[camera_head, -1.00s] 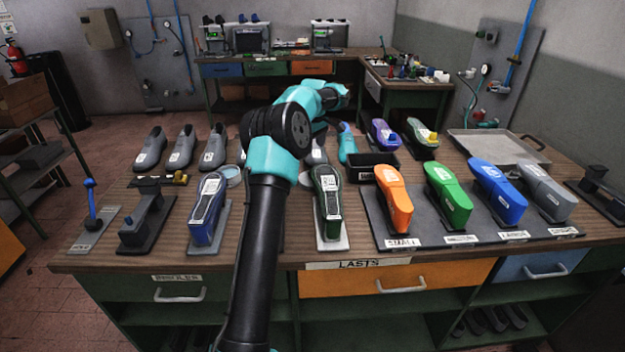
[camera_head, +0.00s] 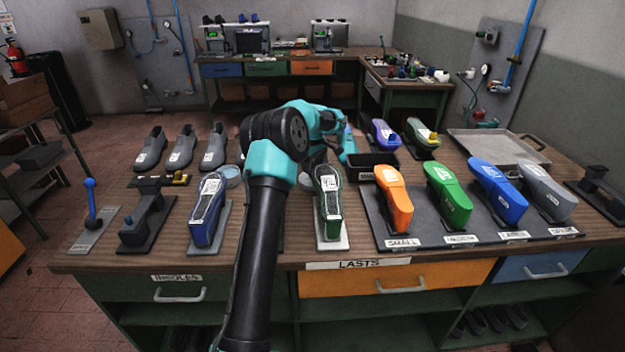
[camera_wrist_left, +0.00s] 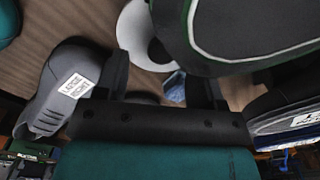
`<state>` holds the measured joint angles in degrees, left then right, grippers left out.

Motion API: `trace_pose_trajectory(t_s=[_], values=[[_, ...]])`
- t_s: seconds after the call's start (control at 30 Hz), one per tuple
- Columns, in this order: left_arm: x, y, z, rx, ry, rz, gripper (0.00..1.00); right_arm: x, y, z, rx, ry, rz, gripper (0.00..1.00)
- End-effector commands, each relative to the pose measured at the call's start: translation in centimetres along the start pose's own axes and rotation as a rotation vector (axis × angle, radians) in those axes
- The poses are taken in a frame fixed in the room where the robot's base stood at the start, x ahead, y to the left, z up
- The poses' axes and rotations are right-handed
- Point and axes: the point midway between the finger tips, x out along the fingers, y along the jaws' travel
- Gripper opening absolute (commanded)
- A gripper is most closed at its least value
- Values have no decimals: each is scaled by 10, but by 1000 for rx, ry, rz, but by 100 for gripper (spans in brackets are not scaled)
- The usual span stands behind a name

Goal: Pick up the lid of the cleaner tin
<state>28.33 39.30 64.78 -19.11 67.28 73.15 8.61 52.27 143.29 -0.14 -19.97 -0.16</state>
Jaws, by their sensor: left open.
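My left gripper (camera_head: 315,158) is mostly hidden behind my own arm in the head view, over the middle of the bench. In the left wrist view its two fingers (camera_wrist_left: 160,82) stand apart with nothing gripped between them. A pale disc (camera_wrist_left: 136,36), which may be the lid, lies on the wood just beyond the fingers. A dark rounded shape covers part of it. In the head view a round light-blue tin (camera_head: 232,172) stands left of my arm. I cannot tell for sure which round piece is the lid. My right gripper is not in view.
A dark last with green trim (camera_head: 329,195) stands right of my arm and looms close in the wrist view (camera_wrist_left: 240,38). A grey shoe (camera_wrist_left: 60,85) is beside the left finger. A blue last (camera_head: 207,208) and a black bin (camera_head: 372,168) are nearby.

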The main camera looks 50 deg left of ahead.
Motion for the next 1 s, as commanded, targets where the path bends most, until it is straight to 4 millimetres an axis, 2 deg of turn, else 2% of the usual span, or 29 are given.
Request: trace_pose_trajectory(t_s=[0.1,0.23,0.77,1.0], values=[[18,-3,0,0,-1,-3,63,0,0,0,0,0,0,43],[31,-3,-1,-1,0,-1,63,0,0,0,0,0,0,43],[33,-2,0,-1,0,0,63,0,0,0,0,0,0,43],[33,-2,0,-1,0,0,40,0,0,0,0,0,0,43]])
